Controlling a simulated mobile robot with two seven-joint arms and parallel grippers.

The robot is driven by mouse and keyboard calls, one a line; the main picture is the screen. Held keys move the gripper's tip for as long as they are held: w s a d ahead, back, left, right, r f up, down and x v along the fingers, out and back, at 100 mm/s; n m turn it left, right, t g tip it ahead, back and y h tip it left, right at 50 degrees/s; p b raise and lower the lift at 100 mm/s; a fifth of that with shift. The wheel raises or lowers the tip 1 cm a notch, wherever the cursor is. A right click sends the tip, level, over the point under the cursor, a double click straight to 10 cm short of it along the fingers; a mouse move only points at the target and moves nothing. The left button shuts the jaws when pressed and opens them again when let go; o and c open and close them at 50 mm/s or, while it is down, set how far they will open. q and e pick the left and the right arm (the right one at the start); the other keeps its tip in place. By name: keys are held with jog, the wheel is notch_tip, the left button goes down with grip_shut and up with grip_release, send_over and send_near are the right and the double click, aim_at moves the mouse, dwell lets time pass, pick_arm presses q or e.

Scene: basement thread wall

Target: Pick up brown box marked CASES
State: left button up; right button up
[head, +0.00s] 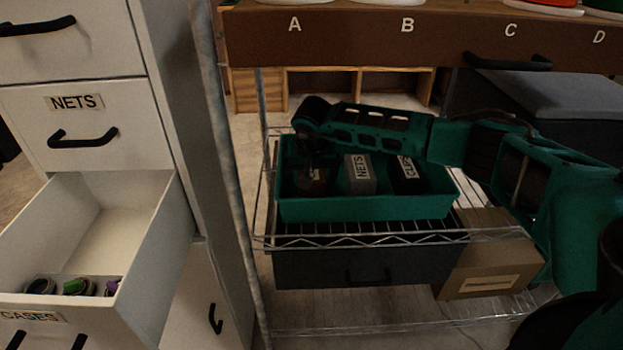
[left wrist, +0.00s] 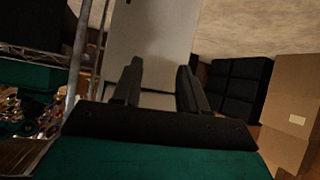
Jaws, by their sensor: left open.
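A teal bin (head: 350,208) stands on the wire shelf in the head view. At its left end is a small brown box (head: 314,188), largely hidden under my gripper, with its label not readable. A grey box marked NETS (head: 360,174) and a black box marked CLIPS (head: 407,172) stand to its right. My right arm comes in from the right, and its dark gripper (head: 308,158) points down at the brown box; I cannot tell whether its jaws hold it. My left gripper (left wrist: 159,75) shows only in the left wrist view, open and empty before a pale panel.
A white cabinet with an open drawer marked CASES (head: 33,318) stands at left, with small round items inside. A metal post (head: 225,170) stands between cabinet and shelf. A brown shelf front marked A to D (head: 350,40) is above. A cardboard box (head: 488,270) sits at lower right.

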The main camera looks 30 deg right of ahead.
jog(key=shift+f, duration=0.25)
dwell(0.4)
jog(key=c, duration=1.1)
